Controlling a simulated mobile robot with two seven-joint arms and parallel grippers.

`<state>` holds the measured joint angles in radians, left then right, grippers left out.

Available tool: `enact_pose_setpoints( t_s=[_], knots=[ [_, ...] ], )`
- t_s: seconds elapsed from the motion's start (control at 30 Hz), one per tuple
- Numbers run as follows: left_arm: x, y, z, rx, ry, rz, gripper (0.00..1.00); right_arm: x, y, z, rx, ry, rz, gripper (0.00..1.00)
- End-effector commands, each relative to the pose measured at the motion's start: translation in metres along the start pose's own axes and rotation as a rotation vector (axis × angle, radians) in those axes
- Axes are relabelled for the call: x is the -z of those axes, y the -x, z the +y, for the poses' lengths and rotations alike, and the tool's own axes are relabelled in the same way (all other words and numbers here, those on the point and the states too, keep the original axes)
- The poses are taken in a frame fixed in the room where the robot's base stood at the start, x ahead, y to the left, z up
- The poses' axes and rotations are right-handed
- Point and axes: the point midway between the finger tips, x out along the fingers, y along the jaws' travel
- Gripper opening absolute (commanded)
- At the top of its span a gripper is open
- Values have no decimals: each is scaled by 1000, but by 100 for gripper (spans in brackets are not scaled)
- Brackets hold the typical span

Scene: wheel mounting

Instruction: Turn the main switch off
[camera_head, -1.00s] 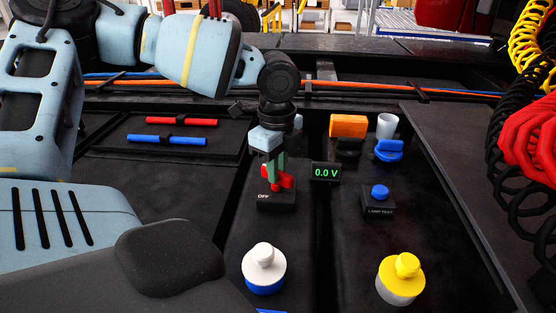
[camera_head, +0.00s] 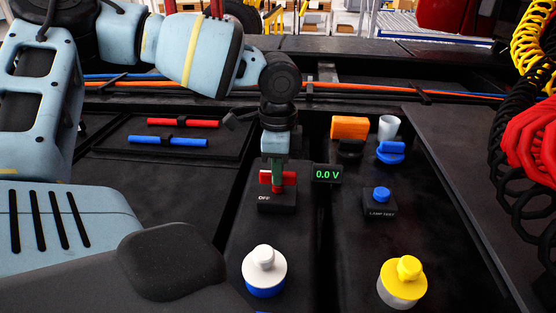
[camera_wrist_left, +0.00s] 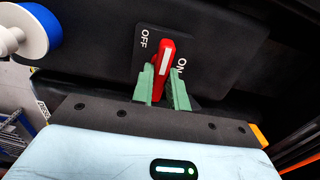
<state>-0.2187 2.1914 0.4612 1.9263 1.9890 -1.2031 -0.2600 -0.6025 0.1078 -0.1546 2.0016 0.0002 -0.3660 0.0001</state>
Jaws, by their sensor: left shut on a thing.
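The main switch is a red handle (camera_head: 289,178) on a black block marked OFF (camera_head: 277,203). The handle also shows in the left wrist view (camera_wrist_left: 167,62), with a white stripe, between the labels OFF and ON on its plate. My left gripper (camera_head: 276,174) points down onto the handle. In the left wrist view its green fingers (camera_wrist_left: 161,88) stand on either side of the handle and are shut on it. The fingers hide part of the handle in the head view. My right gripper is not in view.
A display (camera_head: 327,174) beside the switch reads 0.0 V. A white knob (camera_head: 264,265), a yellow knob (camera_head: 403,283), a blue lamp-test button (camera_head: 381,196) and an orange block (camera_head: 349,127) stand around on the panel. Red and yellow coiled hoses hang at right.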

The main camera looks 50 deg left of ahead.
Motion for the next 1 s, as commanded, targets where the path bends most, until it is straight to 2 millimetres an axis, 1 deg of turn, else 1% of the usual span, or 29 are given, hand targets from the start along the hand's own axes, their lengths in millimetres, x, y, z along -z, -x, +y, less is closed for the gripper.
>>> enact_pose_setpoints(
  t_s=[0.33,0.37,0.5,0.83,0.93,1.0],
  knots=[
    [0,0,0,0,6,0,0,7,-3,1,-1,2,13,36],
    [0,0,0,0,6,0,18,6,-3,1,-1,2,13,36],
    [0,0,0,0,5,0,36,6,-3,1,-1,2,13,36],
    [0,2,0,0,4,1,37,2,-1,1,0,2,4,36],
    [0,11,0,2,4,2,37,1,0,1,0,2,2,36],
    [1,21,-1,3,4,3,37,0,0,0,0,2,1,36]
  ],
)
